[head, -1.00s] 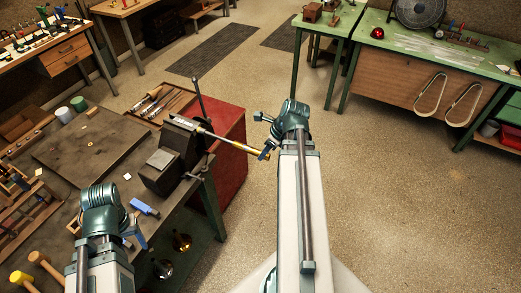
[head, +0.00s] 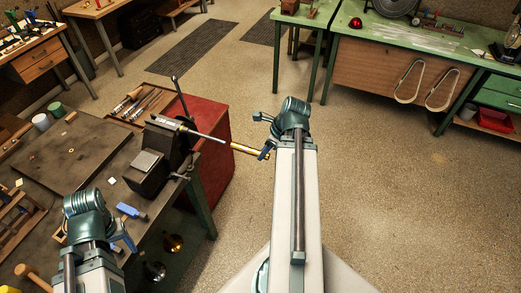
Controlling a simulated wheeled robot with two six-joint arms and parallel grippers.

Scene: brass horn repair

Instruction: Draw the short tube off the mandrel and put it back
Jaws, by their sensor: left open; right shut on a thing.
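The mandrel (head: 208,135) is a thin grey rod that sticks out to the right from the dark vise (head: 180,150) on the bench. The short tube (head: 247,150) is brass-coloured and lies in line with the mandrel at its outer end. Whether the rod's tip is still inside the tube is too small to tell. My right gripper (head: 266,151) is shut on the tube's right end, out past the bench edge. My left gripper (head: 122,240) is open and empty over the front of the bench, apart from the vise.
A blue-handled tool (head: 131,211) lies near my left gripper. A red cabinet (head: 211,150) stands behind the mandrel. Brass bells (head: 173,243) sit below the bench. A wooden tray of tools (head: 145,103) lies behind the vise. The floor to the right is clear.

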